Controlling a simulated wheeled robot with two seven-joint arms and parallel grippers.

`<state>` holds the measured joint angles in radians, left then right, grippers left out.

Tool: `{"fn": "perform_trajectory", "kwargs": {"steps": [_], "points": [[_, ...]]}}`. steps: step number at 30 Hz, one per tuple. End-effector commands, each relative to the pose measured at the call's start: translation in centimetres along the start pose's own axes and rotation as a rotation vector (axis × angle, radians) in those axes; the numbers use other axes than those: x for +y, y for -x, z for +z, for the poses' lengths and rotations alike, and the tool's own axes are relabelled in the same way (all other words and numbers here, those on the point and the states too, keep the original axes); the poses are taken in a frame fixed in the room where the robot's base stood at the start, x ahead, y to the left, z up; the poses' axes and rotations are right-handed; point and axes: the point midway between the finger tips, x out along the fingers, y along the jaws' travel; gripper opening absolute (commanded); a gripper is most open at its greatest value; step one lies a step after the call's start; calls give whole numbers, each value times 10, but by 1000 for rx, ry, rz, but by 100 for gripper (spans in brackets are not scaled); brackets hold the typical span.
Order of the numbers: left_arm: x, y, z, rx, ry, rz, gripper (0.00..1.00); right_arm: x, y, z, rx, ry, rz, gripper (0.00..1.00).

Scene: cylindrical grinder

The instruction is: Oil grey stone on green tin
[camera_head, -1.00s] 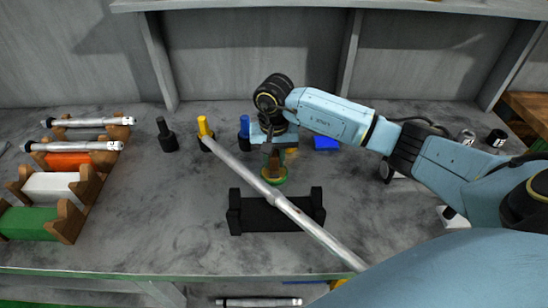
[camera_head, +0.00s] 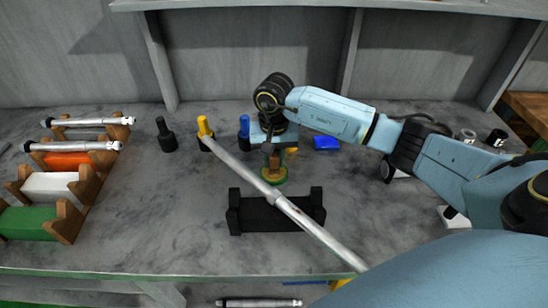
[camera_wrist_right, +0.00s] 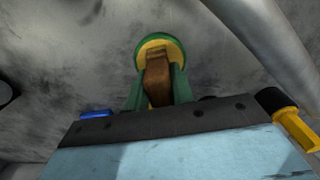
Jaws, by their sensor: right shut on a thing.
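My right gripper (camera_head: 272,160) points down at the middle of the bench, shut on a brown block (camera_wrist_right: 158,80). The block looks brown rather than grey. A small round green tin (camera_wrist_right: 174,45) with a yellow inside lies under the block. The tin also shows in the head view (camera_head: 281,181), partly hidden by the gripper. The block's lower end is over the yellow inside; I cannot tell whether it touches. My left gripper is not in view.
A long silver shaft (camera_head: 315,229) slants across in front of a black cradle (camera_head: 262,218). A blue block (camera_head: 326,143) lies right of the gripper. Coloured wooden-ended holders (camera_head: 87,187) fill the left.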

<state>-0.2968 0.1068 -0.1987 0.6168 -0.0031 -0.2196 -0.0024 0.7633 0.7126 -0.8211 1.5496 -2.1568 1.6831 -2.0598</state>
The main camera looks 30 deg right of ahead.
Motion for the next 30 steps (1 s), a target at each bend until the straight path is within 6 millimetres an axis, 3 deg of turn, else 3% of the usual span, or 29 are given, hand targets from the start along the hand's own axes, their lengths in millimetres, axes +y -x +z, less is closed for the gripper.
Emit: {"fn": "perform_trajectory", "kwargs": {"steps": [11, 30], "points": [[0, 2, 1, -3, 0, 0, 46, 0, 2, 1, -3, 1, 2, 5], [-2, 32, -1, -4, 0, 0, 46, 0, 54, 0, 1, 1, 1, 5]]}}
